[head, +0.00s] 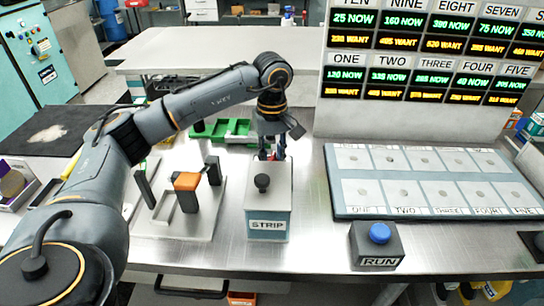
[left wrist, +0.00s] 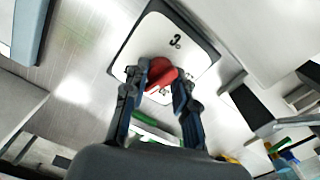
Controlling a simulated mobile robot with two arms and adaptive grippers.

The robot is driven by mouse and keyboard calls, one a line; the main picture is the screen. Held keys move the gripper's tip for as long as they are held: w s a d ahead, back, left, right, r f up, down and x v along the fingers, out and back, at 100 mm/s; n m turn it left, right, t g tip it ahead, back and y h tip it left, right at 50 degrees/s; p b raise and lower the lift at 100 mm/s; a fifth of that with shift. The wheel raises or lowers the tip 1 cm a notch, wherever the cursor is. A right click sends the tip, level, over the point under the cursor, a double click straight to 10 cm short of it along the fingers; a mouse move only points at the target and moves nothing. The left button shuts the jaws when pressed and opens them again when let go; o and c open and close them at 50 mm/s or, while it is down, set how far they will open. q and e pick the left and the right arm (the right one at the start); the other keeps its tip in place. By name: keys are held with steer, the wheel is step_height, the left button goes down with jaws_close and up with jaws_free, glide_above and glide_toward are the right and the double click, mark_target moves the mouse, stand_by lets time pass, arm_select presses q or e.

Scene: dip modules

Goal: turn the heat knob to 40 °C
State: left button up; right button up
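The heat knob is red and sits on a white dial plate (left wrist: 190,35) marked °C. In the left wrist view the red knob (left wrist: 160,72) lies between the fingertips of my left gripper (left wrist: 160,80), which appear to touch it on both sides. In the head view my left gripper (head: 271,150) points down behind the STRIP box, which hides most of the dial. The fingers and plate hide most of the dial's markings, so I cannot read the setting. My right gripper is not in view.
The STRIP box (head: 267,213) with a black ball handle stands just in front of my left gripper. A stand with an orange block (head: 187,181) is to its left, a green tray (head: 232,131) behind. The RUN box (head: 376,246) and a module panel (head: 340,209) are right, below a display board (head: 348,121).

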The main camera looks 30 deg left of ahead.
mark_target(272, 156)
arm_select(q)
steer(key=o, duration=0.4)
step_height(272, 156, up, 12)
stand_by(0.5)
